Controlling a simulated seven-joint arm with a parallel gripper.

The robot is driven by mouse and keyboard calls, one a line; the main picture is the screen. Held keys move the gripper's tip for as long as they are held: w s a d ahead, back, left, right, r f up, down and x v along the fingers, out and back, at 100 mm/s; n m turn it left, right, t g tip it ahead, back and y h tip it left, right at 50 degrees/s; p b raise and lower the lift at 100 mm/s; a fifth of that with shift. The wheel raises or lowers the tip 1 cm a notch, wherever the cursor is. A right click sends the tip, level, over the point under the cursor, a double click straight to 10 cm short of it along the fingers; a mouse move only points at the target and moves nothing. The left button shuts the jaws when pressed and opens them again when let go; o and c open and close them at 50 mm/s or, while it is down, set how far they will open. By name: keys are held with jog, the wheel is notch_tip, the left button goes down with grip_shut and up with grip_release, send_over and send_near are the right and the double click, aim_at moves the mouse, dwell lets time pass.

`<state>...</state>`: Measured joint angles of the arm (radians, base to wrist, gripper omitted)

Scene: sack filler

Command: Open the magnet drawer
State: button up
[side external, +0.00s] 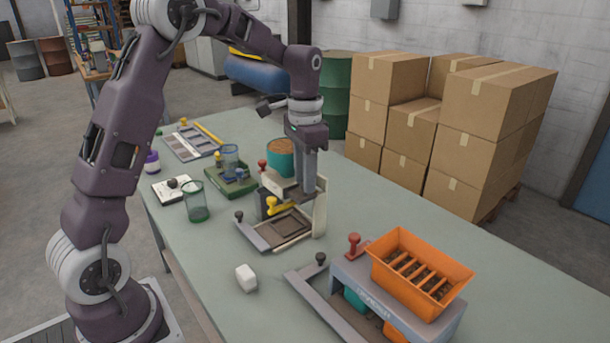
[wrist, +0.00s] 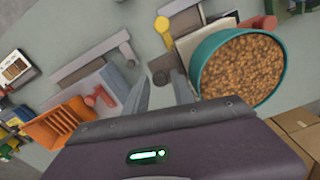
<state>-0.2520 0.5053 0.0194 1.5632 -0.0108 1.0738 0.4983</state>
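My gripper (side external: 308,185) points down over the middle of the table, above the beige-framed device (side external: 318,215). In the wrist view its two grey fingers (wrist: 162,88) stand apart with nothing seen between them. The device has a tray with a grey front bar (side external: 255,236), a black knob, a yellow knob (side external: 280,205) and a red knob. A second, grey machine (side external: 375,287) carries an orange hopper (side external: 420,275) with crossbars, and a grey bar frame with a black knob (side external: 320,259) extends from its left. I cannot tell which part is the magnet drawer; no label is readable.
A teal tub of brown pellets (wrist: 240,70) is close beside my fingers. A white block (side external: 246,278) lies on the table front. A green glass (side external: 196,202), a scale (side external: 178,187) and a green device (side external: 232,180) stand left. Stacked boxes are behind the table.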

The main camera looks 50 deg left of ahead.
jog(key=shift+c, duration=0.4)
grip_shut()
jog(key=shift+r, duration=0.1)
dwell(0.8)
